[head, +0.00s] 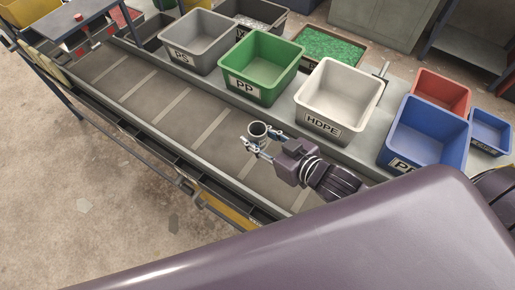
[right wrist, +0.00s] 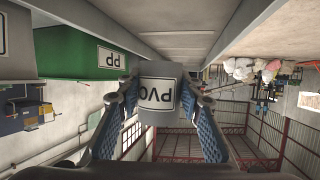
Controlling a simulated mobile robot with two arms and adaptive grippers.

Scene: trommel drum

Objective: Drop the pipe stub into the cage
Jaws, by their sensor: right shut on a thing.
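The pipe stub (head: 257,130) is a short grey hollow piece, held above the conveyor with its dark open end up in the head view. My right gripper (head: 259,138) is shut on it, one finger on each side. I cannot make out the cage for certain; red-framed mesh panels (right wrist: 262,125) stand far behind in the right wrist view. My left gripper is not in view.
The belt (head: 150,105) under the pipe stub is clear. Beside it stand a grey PS bin (head: 178,57), a green PP bin (head: 246,88), a white HDPE bin (head: 322,124) and a blue bin (head: 405,165). A yellow-edged rail runs along the belt's near side.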

